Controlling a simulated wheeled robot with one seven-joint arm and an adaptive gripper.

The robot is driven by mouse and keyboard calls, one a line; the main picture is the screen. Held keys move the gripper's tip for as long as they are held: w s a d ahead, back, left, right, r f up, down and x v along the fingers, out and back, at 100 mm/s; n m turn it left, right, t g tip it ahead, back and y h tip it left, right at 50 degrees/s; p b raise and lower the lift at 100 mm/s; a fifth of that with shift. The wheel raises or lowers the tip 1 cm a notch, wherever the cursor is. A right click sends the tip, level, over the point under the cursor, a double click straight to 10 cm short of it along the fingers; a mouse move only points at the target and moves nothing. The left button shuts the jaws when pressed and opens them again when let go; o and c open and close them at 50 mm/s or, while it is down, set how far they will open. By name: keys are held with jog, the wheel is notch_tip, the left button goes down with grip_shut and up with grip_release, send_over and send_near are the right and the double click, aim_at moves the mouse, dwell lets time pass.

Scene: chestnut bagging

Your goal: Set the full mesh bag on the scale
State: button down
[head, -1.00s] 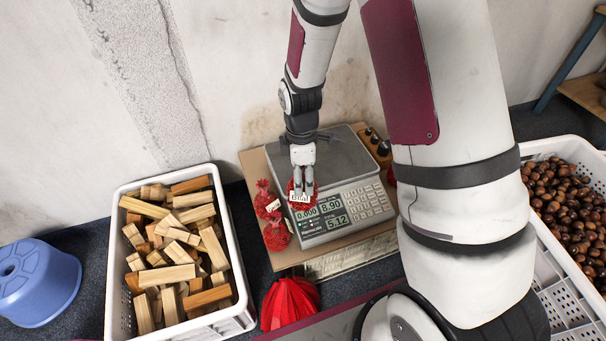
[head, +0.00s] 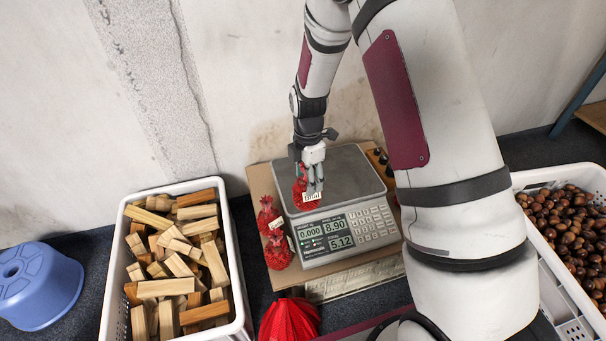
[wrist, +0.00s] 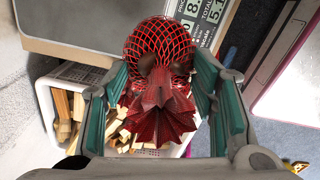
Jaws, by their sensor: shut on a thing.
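My gripper (head: 311,180) is shut on a red mesh bag (wrist: 160,50) and holds it over the left part of the scale. In the wrist view the bag's gathered red top is between the fingers, and dark chestnuts show through the netting. In the head view the bag (head: 301,197) bears a white label, and the fingers partly hide it. The scale (head: 352,177) has a bare grey pan and a keypad panel. Its display reads 0.000, 8.90 and 5.12. I cannot tell from the head view how small the gap under the bag is.
Two red mesh bags (head: 278,250) stand left of the scale on the board. A crate of wood blocks (head: 236,200) is at left, beside a blue stool (head: 38,283). A chestnut crate (head: 556,180) is at right. A red bundle (head: 289,321) lies in front. Dark weights (head: 378,160) stand right of the pan.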

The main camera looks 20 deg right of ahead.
jog(key=w+f+b, duration=0.3)
jog(key=w+f, duration=0.1)
jog(key=w, duration=0.2)
jog(key=shift+w+d, duration=0.4)
jog(key=shift+d, duration=0.05)
jog(key=shift+f, duration=0.15)
jog(key=c, duration=0.6)
grip_release()
jog(key=shift+c, duration=0.2)
